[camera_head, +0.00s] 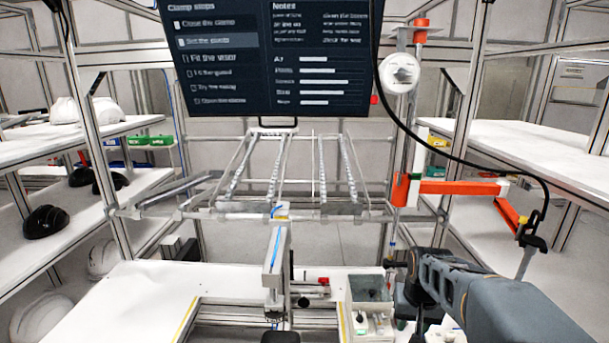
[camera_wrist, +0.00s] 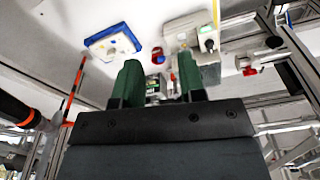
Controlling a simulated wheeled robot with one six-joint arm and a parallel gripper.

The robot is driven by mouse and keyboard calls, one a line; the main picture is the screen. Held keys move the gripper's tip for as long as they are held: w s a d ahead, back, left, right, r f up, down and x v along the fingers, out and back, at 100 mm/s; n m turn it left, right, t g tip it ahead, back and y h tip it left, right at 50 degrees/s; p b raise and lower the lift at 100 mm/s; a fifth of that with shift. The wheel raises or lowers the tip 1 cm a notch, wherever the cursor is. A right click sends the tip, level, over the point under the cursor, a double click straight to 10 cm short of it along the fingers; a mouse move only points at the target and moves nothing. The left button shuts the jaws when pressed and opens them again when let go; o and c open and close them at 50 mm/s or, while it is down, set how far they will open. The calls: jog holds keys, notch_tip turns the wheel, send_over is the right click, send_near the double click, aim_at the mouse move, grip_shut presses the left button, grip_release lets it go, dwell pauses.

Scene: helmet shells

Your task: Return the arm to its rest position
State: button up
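My arm (camera_head: 480,300) reaches in from the lower right in the camera_head view, low over the workbench. Its end is hard to make out there, beside a control box. In the wrist view my gripper (camera_wrist: 159,85) shows two dark green fingers, clearly apart. I see nothing held between them; only bench equipment shows in the gap behind. Whether the fingertips touch anything cannot be told.
A control box (camera_head: 368,308) and a clamp fixture (camera_head: 276,265) stand on the white bench (camera_head: 125,295). An orange bracket (camera_head: 455,187) with a hanging cable is above my arm. Black helmet shells (camera_head: 46,222) lie on left shelves. A blue-edged block (camera_wrist: 113,42) shows in the wrist view.

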jog(key=s+a+r+n+t, duration=0.1)
jog(key=s+a+r, duration=0.1)
jog(key=s, duration=0.4)
jog(key=s+a+r+n+t, duration=0.1)
jog(key=s+a+r+t, duration=0.1)
jog(key=s+a, duration=0.3)
jog(key=shift+s+r+n, duration=0.3)
jog(key=shift+s+r, duration=0.1)
jog(key=shift+a, duration=0.1)
dwell(2.0)
